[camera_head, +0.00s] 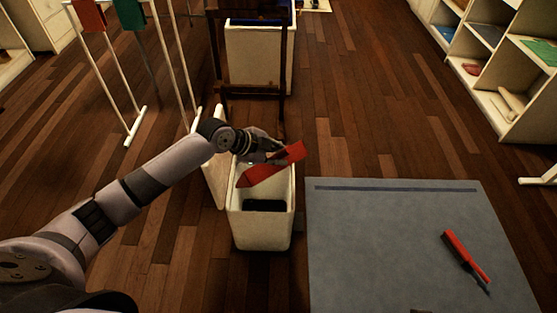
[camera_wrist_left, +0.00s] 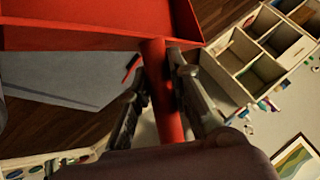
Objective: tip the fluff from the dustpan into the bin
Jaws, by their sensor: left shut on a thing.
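My left gripper (camera_head: 268,152) is shut on the handle of the red dustpan (camera_head: 274,164); the handle also shows between the fingers in the left wrist view (camera_wrist_left: 162,90). The dustpan is held above the open top of the white bin (camera_head: 262,232) and looks tilted in the head view. The bin's lid (camera_head: 214,172) stands open on its left side. I cannot make out any fluff, in the pan or in the bin. My right gripper is not in view.
A grey surface (camera_head: 390,235) lies right of the bin, with a red-handled brush (camera_head: 460,250) on it. A drying rack (camera_head: 160,60) stands at upper left and a white box (camera_head: 252,60) behind the bin. Shelves (camera_head: 500,65) line the right. Wooden floor between is clear.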

